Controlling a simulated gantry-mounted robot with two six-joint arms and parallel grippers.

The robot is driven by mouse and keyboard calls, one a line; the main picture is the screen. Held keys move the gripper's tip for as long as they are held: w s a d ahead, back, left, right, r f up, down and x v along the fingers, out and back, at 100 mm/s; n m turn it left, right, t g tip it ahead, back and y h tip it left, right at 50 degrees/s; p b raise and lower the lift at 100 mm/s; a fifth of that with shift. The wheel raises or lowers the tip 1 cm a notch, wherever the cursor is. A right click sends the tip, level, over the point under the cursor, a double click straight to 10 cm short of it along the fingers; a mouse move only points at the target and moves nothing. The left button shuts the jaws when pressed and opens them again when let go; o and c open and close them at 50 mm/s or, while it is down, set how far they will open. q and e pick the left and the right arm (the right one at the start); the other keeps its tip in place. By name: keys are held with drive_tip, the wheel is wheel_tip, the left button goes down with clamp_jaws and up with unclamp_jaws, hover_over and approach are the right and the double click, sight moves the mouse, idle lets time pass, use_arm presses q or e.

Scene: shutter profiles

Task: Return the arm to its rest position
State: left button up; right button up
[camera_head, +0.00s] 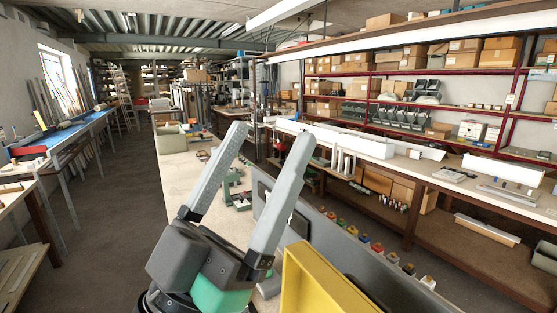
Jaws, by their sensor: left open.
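My left gripper (268,140) is large in the lower middle of the camera_head view, with its two long grey fingers pointing up and spread apart. It is open, and nothing shows between the fingers. It stands out in front of a pale workbench (182,172) and hides part of it. My right gripper is not in view.
A green fixture (238,190) is on the workbench behind the fingers. A yellow bin (310,280) stands close at the gripper's right, by a grey panel (345,262) with several coloured items alongside. A grey-green bin (172,142) sits farther back. Shelves line the right side.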

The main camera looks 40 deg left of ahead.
use_arm(q)
wheel_tip(320, 180, up, 29)
drive_tip(key=d+m+h+p, duration=0.1)
drive_tip(key=d+h+p, duration=0.15)
drive_tip(key=p, duration=2.55)
wheel_tip(320, 180, down, 38)
drive_tip(key=b, duration=3.7)
drive_tip(key=shift+a+r, duration=0.15)
drive_tip(key=shift+r, duration=0.05)
drive_tip(key=shift+h, duration=0.25)
